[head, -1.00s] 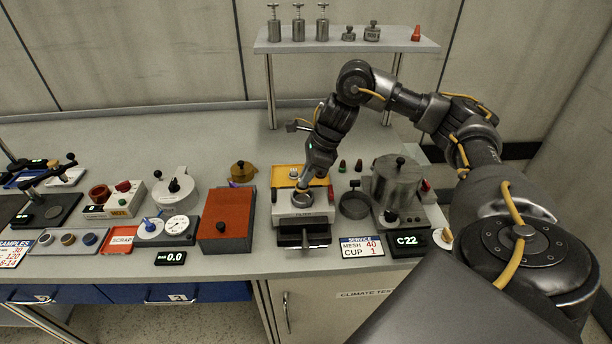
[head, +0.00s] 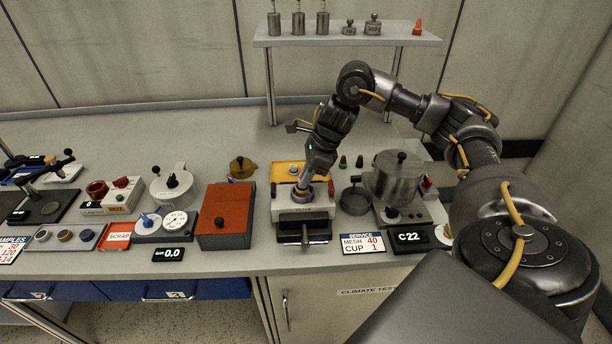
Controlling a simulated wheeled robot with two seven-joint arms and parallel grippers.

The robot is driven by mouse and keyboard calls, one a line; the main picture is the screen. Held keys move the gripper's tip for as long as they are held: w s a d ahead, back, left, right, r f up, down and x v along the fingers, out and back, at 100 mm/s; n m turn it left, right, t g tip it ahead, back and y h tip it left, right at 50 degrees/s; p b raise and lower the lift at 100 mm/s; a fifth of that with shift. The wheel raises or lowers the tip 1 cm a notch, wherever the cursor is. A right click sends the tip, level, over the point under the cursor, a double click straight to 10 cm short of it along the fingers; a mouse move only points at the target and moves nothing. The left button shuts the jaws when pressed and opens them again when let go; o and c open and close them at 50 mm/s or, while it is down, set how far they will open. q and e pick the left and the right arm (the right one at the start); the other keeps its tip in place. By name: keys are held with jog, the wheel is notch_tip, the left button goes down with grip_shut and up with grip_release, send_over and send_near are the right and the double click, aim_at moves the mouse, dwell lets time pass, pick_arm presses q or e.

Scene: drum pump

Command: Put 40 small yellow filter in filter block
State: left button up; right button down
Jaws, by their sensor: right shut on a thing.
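The filter block (head: 304,214) is a pale box with a dark front clamp and handle (head: 305,239), standing on the bench in the middle of the head view. My right gripper (head: 302,187) points down over its top opening. It is shut on a small yellow filter (head: 302,195), which shows as a yellowish ring at the opening. I cannot tell whether the filter is seated or just above; the fingers partly hide it. The service sign (head: 362,243) reads mesh 40, cup 1. My left gripper is not in view.
A yellow tray (head: 282,178) lies right behind the block. A red-lidded box (head: 226,210) stands to its left. A dark round cup (head: 355,200) and a metal pot (head: 397,176) stand to its right. A shelf (head: 345,41) with weights is above the back.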

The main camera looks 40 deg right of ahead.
jog(key=shift+f+b, duration=0.5)
jog(key=shift+f, duration=0.1)
dwell(0.9)
dwell(0.3)
jog(key=c, duration=1.4)
grip_release()
jog(key=shift+o, duration=0.2)
notch_tip(320, 180, up, 8)
jog(key=p, duration=0.8)
jog(key=shift+r, duration=0.1)
